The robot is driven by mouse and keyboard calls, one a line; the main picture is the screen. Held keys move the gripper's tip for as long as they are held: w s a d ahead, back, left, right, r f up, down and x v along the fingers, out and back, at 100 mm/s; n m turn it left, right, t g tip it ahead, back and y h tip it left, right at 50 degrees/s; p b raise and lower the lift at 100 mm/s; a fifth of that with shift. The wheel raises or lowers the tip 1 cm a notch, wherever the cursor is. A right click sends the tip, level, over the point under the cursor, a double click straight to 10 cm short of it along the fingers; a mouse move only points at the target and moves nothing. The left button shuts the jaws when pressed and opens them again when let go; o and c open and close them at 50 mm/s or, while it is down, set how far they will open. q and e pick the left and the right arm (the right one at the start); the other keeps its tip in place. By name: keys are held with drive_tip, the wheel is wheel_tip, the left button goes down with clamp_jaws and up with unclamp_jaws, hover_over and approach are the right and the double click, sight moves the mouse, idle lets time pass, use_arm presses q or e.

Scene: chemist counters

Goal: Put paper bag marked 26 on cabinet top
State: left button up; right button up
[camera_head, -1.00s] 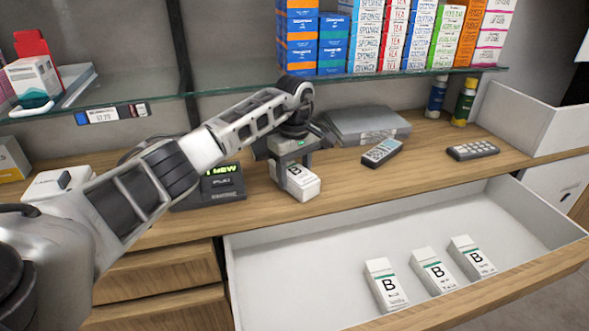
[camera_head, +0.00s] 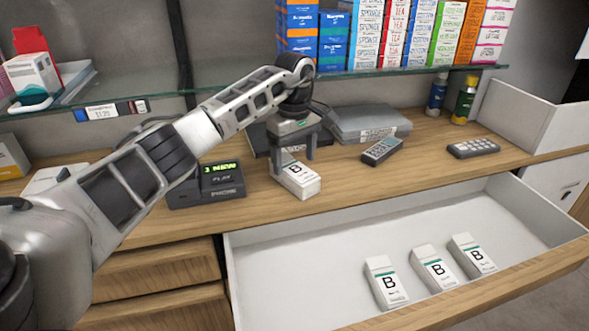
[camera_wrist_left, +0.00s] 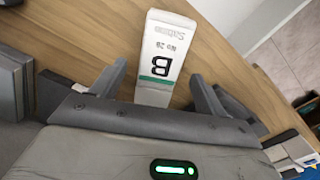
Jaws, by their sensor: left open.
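A white paper bag with a large black B and a green stripe (camera_head: 301,181) lies on the wooden cabinet top (camera_head: 345,180), just behind the open drawer. My right gripper is not in view.
The open white drawer (camera_head: 300,265) holds three similar bags marked B (camera_head: 433,268). A card terminal (camera_head: 220,185) stands left of my gripper, a remote-like device (camera_head: 382,151) to the right. A glass shelf (camera_head: 235,85) with boxes hangs above.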

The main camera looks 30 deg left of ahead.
sight(295, 169)
use_arm(q)
wheel_tip(295, 169, up, 8)
drive_tip(key=shift+r, duration=0.25)
idle(0.5)
